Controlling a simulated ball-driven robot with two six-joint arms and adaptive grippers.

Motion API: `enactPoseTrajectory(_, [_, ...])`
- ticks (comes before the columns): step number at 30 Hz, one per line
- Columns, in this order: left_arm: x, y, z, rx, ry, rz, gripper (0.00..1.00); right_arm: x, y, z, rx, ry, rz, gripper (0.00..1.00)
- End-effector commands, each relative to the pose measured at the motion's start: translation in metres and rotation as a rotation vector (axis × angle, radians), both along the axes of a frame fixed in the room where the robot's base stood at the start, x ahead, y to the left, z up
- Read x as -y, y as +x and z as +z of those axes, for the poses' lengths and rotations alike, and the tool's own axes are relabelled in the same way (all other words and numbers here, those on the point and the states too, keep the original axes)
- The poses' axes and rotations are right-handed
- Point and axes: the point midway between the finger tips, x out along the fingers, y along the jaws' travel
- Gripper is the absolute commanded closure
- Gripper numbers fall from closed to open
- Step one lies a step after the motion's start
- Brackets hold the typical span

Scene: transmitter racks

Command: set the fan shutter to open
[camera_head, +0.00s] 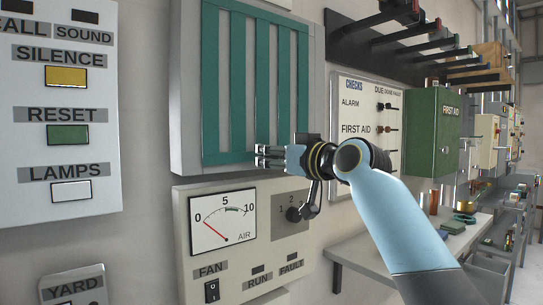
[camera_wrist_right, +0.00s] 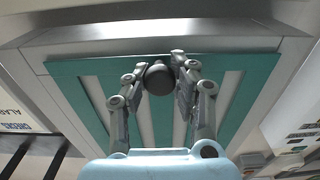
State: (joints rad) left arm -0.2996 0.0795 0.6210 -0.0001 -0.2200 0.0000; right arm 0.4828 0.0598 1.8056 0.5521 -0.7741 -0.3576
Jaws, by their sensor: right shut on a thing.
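The fan shutter (camera_head: 240,80) is a grey-framed panel with upright teal slats, and lighter strips show between them. It is on the wall above the fan panel, and it also fills the right wrist view (camera_wrist_right: 98,67). My right gripper (camera_head: 262,155) is at the shutter's lower right part. In the right wrist view its fingers are on both sides of a dark round knob (camera_wrist_right: 158,78), and it is shut on this knob. In the head view the fingers hide the knob. My left gripper is not in view.
Below the shutter is the fan panel (camera_head: 262,262) with an air gauge (camera_head: 223,222), a rotary switch (camera_head: 293,214) and a rocker switch (camera_head: 212,291). A button panel (camera_head: 50,120) is at the left. A checks board (camera_head: 366,100) and a green first aid box (camera_head: 432,130) are at the right.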

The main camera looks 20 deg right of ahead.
Motion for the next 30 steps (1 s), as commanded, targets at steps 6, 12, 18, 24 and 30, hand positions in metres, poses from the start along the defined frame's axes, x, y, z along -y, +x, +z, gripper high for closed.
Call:
enactPoseTrajectory(6, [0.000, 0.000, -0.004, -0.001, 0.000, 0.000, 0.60, 0.008, 0.003, -0.002, -0.002, -0.004, -0.001, 1.00])
enactPoseTrajectory(12, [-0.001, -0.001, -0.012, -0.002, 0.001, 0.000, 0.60, 0.033, 0.012, -0.002, -0.003, -0.003, -0.002, 1.00])
enactPoseTrajectory(18, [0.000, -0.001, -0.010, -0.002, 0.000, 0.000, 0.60, 0.033, 0.012, -0.001, -0.002, -0.003, -0.002, 1.00])
enactPoseTrajectory(24, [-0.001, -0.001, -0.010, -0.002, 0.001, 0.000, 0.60, 0.033, 0.012, -0.001, -0.002, -0.003, -0.002, 0.59])
enactPoseTrajectory(30, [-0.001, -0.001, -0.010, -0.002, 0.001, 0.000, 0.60, 0.032, 0.012, -0.001, -0.002, -0.002, -0.001, 0.50])
